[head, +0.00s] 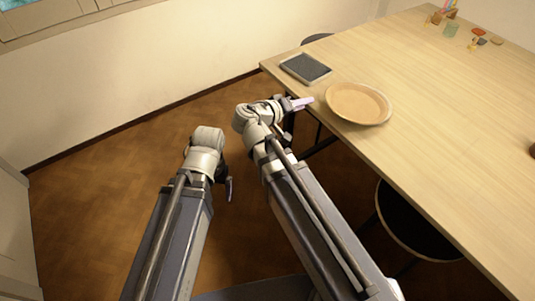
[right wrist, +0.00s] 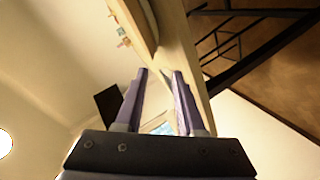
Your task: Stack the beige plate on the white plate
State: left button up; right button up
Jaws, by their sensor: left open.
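A round tan plate with a pale cream rim (head: 358,103) lies on the table near its left edge. The pale rim could be a white plate under a beige one; I cannot tell. No separate second plate shows. My right gripper (head: 301,102) is just left of the plate, by the table edge, apart from it. In the right wrist view its fingers (right wrist: 159,75) are open with nothing held between them. A curved rim, probably the plate's (right wrist: 148,25), shows beyond them. My left gripper (head: 229,188) is open and empty, over the floor, left of the table.
The wooden table (head: 450,130) fills the right side. A dark tablet-like slab (head: 306,68) lies left of the plate. Small cups and coloured items (head: 451,30) stand at the far end. A round dark stool (head: 410,225) is by the near edge.

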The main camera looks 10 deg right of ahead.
jog(key=s+a+f+n+g+y, duration=0.4)
jog(key=s+a+f+g+y, duration=0.3)
jog(key=s+a+f+y, duration=0.4)
jog(key=s+a+f, duration=0.3)
jog(key=s+a, duration=0.1)
jog(key=a, duration=0.2)
jog(key=shift+s+a+f, duration=0.15)
jog(key=shift+s+a, duration=0.15)
jog(key=shift+s, duration=0.1)
notch_tip(320, 180, up, 4)
jog(key=p, duration=0.3)
jog(key=shift+f+p, duration=0.1)
jog(key=shift+p, duration=0.3)
